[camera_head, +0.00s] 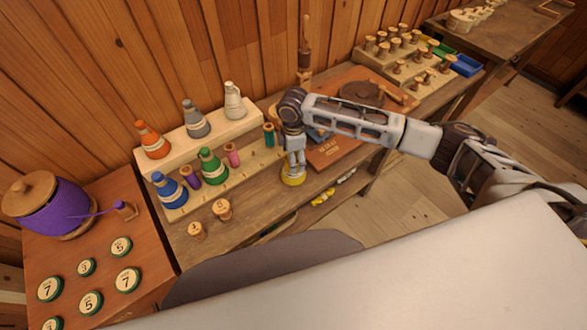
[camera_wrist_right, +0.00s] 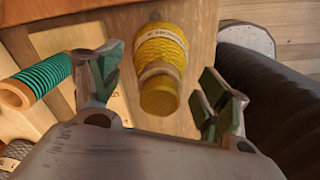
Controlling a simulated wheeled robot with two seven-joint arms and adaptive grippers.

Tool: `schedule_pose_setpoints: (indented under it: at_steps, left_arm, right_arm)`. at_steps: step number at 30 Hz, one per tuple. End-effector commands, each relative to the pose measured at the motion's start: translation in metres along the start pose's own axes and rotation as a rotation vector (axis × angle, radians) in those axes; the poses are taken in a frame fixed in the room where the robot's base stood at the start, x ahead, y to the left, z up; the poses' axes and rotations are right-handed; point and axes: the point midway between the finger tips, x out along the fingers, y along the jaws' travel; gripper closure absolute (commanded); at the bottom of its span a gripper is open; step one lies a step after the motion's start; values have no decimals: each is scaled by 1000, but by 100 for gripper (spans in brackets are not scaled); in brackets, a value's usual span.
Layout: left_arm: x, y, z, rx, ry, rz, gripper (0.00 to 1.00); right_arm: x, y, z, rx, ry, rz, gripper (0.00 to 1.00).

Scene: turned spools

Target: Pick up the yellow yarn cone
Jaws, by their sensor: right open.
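The yellow yarn cone (camera_wrist_right: 160,65) stands between the two open fingers of my right gripper (camera_wrist_right: 158,88) in the right wrist view, with a gap on both sides. It has a pale paper band around it. In the head view, the yellow cone's base (camera_head: 293,179) shows at the front of the wooden bench, under my right gripper (camera_head: 294,160), which hides most of the cone. The right arm reaches in from the right. My left gripper is not in view.
Blue (camera_head: 168,189) and green (camera_head: 211,165) cones stand left of the gripper, among small spools. A teal spool (camera_head: 269,135) is close on its left. Orange, grey and white cones stand on a raised step (camera_head: 220,127) behind. A reddish board (camera_head: 330,152) lies to the right.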

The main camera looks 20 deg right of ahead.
Motion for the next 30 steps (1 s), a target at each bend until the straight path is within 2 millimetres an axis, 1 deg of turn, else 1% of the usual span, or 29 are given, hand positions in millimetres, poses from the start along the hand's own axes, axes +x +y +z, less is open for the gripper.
schedule_pose_setpoints:
  at_steps: [7, 8, 25, 26, 30]
  left_arm:
    - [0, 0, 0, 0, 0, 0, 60]
    - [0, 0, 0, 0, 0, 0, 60]
    - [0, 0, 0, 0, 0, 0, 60]
    - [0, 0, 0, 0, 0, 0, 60]
    - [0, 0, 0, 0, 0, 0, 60]
  right_arm:
    - [0, 0, 0, 0, 0, 0, 24]
    - [0, 0, 0, 0, 0, 0, 25]
    - [0, 0, 0, 0, 0, 0, 98]
    - [0, 0, 0, 0, -1, 0, 100]
    - [-1, 0, 0, 0, 0, 1, 100]
